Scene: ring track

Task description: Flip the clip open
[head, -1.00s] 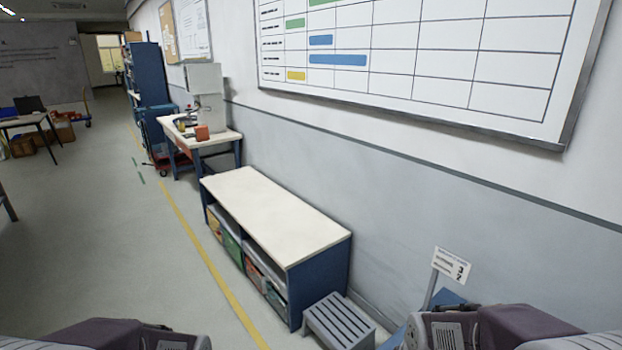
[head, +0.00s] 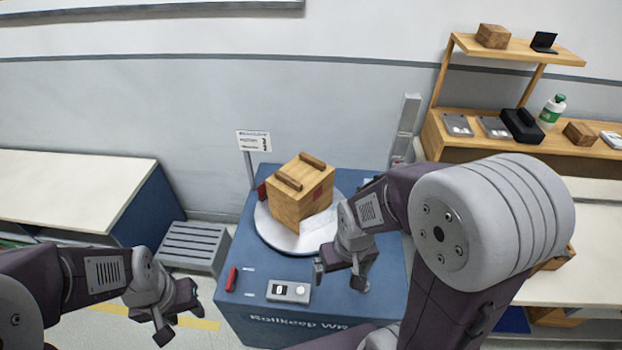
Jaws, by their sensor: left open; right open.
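No part here can be told for certain as the clip. A wooden box (head: 288,208) with two dark bars on top and a dark red patch on one side sits on a round white plate (head: 268,238) on a blue stand (head: 235,310). A small red piece (head: 231,279) lies on the stand's front left, and another red piece (head: 262,191) shows behind the box. My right gripper (head: 341,281) is open and empty above the stand, right of the control box. My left gripper (head: 180,322) is open and empty, left of the stand and apart from it.
A grey control box (head: 288,291) sits at the stand's front. A sign (head: 254,141) stands at its back left. A grey step stool (head: 195,247) and white-topped bench (head: 75,190) are left. A wooden shelf unit (head: 450,130) with several items is right.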

